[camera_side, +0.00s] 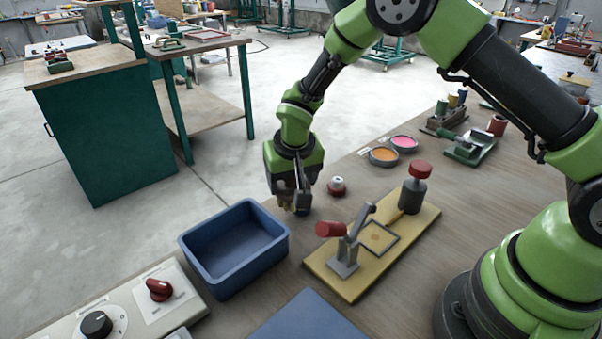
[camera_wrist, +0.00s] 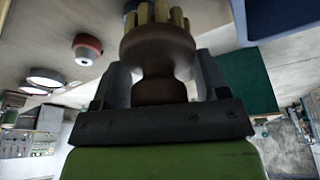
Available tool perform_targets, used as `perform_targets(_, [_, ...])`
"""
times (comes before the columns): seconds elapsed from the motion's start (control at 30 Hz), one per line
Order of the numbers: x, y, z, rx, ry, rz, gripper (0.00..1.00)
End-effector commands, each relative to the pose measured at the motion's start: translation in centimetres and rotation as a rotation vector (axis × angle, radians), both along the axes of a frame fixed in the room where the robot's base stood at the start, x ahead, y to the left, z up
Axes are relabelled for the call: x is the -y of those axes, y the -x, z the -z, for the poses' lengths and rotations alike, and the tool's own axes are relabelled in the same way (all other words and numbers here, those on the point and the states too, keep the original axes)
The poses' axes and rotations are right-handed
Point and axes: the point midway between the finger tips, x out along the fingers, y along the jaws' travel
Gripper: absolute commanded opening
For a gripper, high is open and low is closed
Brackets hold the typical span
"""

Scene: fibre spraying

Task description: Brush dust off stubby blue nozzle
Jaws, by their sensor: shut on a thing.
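My gripper (camera_side: 292,192) is low over the bench, between the blue bin and a small red-rimmed round part. It is shut on a brown turned-handle brush (camera_wrist: 158,62); one finger is on each side of the handle in the wrist view. The brush's pale yellow bristles (camera_wrist: 160,14) point away from the gripper, to the top of the wrist view. A small dark blue patch (camera_wrist: 131,5) shows beside the bristles at the top edge; it may be the stubby blue nozzle, mostly hidden. I cannot tell whether the bristles touch it.
The blue bin (camera_side: 205,262) stands left of my gripper. The red-rimmed part (camera_side: 337,187) is close on the right. A wooden board (camera_side: 345,283) with a red-handled clamp is nearer the front. Orange (camera_side: 383,156) and pink (camera_side: 404,143) dishes lie behind. A knob panel (camera_side: 130,312) is front left.

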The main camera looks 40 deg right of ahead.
Motion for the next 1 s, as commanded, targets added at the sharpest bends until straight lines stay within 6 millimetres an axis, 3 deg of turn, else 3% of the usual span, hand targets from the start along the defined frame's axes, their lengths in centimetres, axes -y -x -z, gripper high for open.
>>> perform_targets(0.27, [-0.2, 0.0, 0.3, -0.001, 0.001, 0.000, 0.42])
perform_targets(0.73, [4.1, 0.4, 0.7, -0.009, 0.002, 0.004, 0.42])
perform_targets(1.0, [4.8, 0.6, 0.9, -0.014, 0.003, 0.002, 0.43])
